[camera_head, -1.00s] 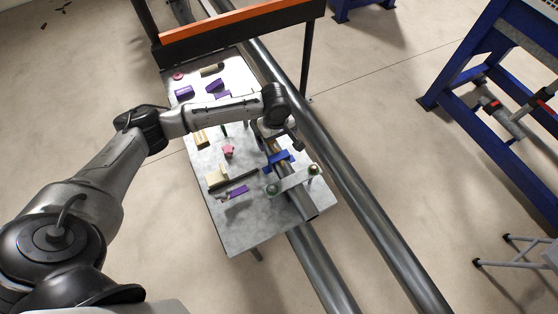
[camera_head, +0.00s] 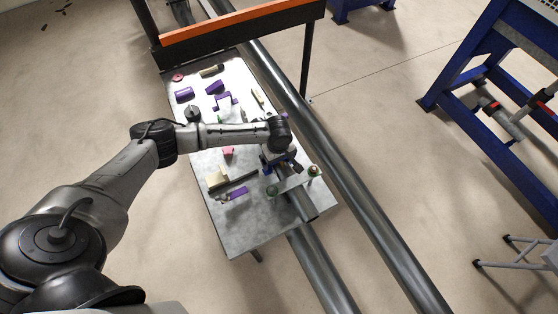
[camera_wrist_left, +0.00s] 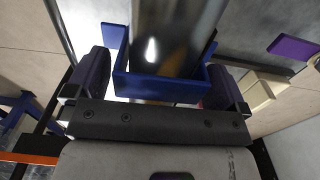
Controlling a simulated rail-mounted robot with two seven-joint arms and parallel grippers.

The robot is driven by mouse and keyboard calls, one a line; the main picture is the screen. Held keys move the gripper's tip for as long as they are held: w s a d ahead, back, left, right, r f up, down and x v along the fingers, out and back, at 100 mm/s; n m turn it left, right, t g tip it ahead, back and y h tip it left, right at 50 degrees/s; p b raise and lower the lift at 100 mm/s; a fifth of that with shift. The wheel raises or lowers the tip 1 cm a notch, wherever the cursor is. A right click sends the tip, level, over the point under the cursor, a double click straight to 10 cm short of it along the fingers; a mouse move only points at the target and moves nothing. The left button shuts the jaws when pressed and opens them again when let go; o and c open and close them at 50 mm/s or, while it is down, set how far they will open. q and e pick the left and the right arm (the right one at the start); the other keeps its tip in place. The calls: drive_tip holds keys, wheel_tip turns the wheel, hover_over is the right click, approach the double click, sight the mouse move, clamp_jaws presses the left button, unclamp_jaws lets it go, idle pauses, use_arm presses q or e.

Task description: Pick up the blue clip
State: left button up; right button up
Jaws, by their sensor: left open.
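The blue clip (camera_wrist_left: 160,90) sits around a grey metal pipe (camera_wrist_left: 172,35) and shows as a U-shaped bracket in the left wrist view. My left gripper (camera_wrist_left: 158,84) is open, with one dark finger on each side of the clip. Small gaps seem to remain between fingers and clip, though contact is hard to judge. In the head view, my left gripper (camera_head: 281,160) is down over the pipe on the table and hides most of the clip. My right gripper is not in view.
The metal table (camera_head: 250,232) holds purple pieces (camera_head: 184,94), a cream block (camera_head: 216,178), a pink piece (camera_head: 228,151) and a plate with green-topped posts (camera_head: 314,171). An orange-topped rack (camera_head: 240,22) stands at the far end. Large pipes (camera_head: 375,232) run alongside.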

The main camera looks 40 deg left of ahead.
use_arm(q)
drive_tip(key=shift+f, duration=0.3)
drive_tip(key=c, duration=0.9)
drive_tip(key=shift+o, duration=0.2)
drive_tip(key=shift+r, duration=0.15)
